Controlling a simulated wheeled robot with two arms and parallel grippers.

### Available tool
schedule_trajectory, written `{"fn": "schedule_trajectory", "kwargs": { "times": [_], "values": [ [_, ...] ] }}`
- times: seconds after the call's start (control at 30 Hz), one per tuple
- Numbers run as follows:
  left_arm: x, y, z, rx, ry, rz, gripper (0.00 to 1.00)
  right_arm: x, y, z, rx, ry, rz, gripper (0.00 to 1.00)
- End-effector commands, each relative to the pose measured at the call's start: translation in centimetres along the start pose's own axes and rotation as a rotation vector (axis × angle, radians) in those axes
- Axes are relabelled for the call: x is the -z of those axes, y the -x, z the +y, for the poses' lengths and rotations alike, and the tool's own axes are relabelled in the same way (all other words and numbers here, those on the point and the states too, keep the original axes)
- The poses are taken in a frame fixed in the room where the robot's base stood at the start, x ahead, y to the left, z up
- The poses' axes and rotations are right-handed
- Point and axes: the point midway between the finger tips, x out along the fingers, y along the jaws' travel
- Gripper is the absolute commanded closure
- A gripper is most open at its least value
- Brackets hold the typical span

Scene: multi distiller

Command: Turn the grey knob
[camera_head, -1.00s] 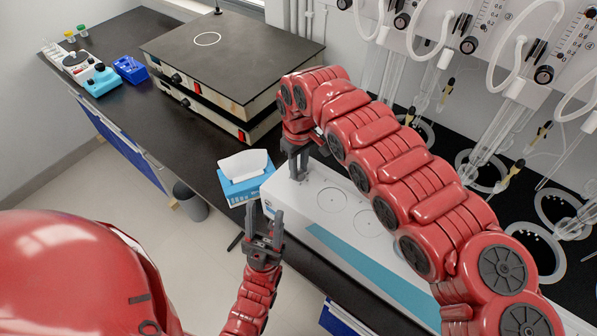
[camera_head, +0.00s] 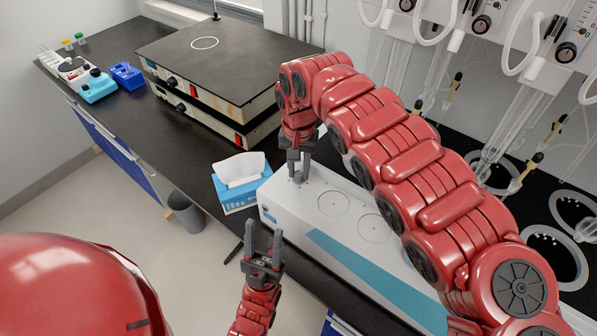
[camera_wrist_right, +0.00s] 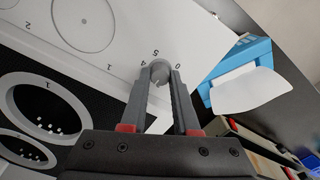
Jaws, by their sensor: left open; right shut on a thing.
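The grey knob (camera_wrist_right: 159,73) is a small round knob on the white top of the long device (camera_head: 345,224), with printed numbers around it in the right wrist view. My right gripper (camera_head: 297,174) points down onto the device's back left end. In the right wrist view its fingertips (camera_wrist_right: 160,70) are shut on the knob, one on each side. In the head view the fingers hide the knob. My left gripper (camera_head: 263,234) is open and empty, in front of the device's left end and apart from it.
A blue tissue box (camera_head: 236,194) stands just left of the device. Stacked hotplates (camera_head: 215,60) stand behind on the black bench. Glass tubing and flow meters (camera_head: 480,25) hang at the right, above ring plates (camera_head: 560,255). A grey bin (camera_head: 186,212) stands on the floor.

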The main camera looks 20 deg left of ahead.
Motion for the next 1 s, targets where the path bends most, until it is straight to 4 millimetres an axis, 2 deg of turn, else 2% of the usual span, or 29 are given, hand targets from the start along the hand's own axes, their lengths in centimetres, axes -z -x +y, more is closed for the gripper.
{"fn": "schedule_trajectory", "kwargs": {
  "times": [0.2,0.5,1.0],
  "values": [
    [0.0,0.01,0.0,0.0,0.0,0.0,0.5,0.05,0.09,0.03,0.001,-0.169,0.002,1.0],
    [0.05,-0.27,-0.01,0.0,0.0,0.0,0.5,0.08,0.14,0.05,0.002,-0.321,0.003,1.0],
    [0.06,-0.36,-0.02,0.0,0.0,0.0,0.5,0.09,0.11,0.08,0.002,-0.374,0.003,1.0]
  ]
}}
